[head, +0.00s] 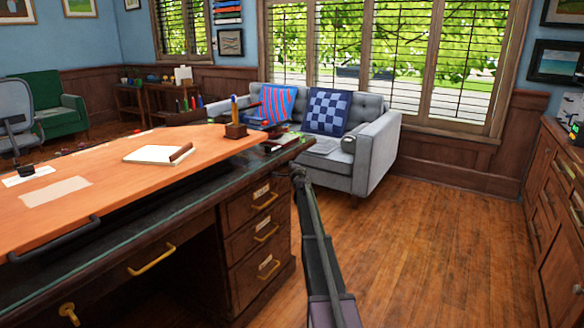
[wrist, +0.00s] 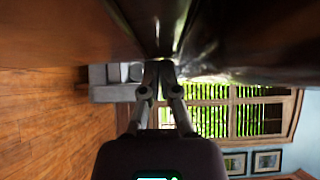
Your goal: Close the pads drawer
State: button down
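The desk's right pedestal has three stacked drawers with brass handles and small labels: a top drawer (head: 238,208), a middle drawer (head: 240,243) and a bottom drawer (head: 245,277). The labels are too small to read, so I cannot tell which is the pads drawer. From here, all three fronts look about flush. My gripper (head: 298,172) is at the desk's right front corner, to the right of the top drawer. In the wrist view my gripper (wrist: 158,68) has its fingertips together, close to dark wood surfaces. Nothing shows between them; any contact is unclear.
The desk top (head: 100,185) carries a notepad (head: 155,154) and a pencil holder (head: 236,130). A grey sofa (head: 375,150) stands behind. The wood floor (head: 440,240) to the right is clear up to a wooden cabinet (head: 560,215).

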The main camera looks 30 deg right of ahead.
jog(key=shift+w, duration=0.35)
jog(key=shift+s+d, duration=0.1)
jog(key=d+v, duration=0.2)
jog(key=v, duration=1.1)
jog(key=shift+s+d, duration=0.3)
jog(key=shift+s, duration=0.25)
